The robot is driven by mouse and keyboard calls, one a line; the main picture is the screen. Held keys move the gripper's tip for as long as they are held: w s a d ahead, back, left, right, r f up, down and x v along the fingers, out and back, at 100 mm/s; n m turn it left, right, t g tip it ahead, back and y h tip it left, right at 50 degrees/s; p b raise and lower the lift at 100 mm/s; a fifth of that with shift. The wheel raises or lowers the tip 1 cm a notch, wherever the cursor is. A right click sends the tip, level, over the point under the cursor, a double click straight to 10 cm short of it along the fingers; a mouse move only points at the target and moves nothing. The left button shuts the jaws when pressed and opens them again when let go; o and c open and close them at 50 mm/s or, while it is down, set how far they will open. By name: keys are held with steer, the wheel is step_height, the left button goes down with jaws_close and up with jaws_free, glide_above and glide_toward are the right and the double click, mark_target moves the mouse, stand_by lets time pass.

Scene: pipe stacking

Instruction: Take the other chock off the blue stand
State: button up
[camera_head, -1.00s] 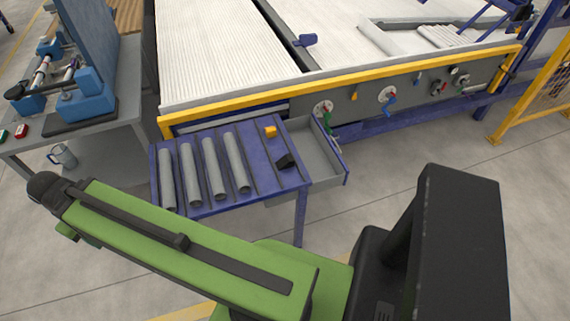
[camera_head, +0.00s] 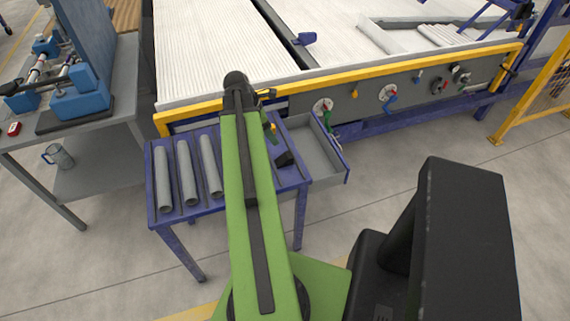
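The blue stand (camera_head: 200,208) is a low table in front of the large machine. A black chock (camera_head: 284,158) lies at its right side. A small orange-yellow chock-like piece (camera_head: 272,128) sits farther back, partly hidden by my arm. Grey pipes (camera_head: 187,170) lie side by side on the left part of the stand. My green arm reaches across the stand and hides its middle. A small dark part at the arm's far end seems to be my gripper (camera_head: 266,94); its fingers are too small to read.
An open grey drawer (camera_head: 318,155) juts out right of the stand. The machine's yellow rail (camera_head: 400,72) runs behind. Floor is clear in front.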

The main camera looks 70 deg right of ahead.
steer(key=b, duration=1.1)
glide_toward(286, 156)
steer(key=x, duration=0.5)
steer(key=shift+s+d+f, duration=0.1)
steer(key=b+x, duration=0.5)
steer(key=shift+f, duration=0.15)
steer(key=shift+c, duration=0.3)
jaws_close()
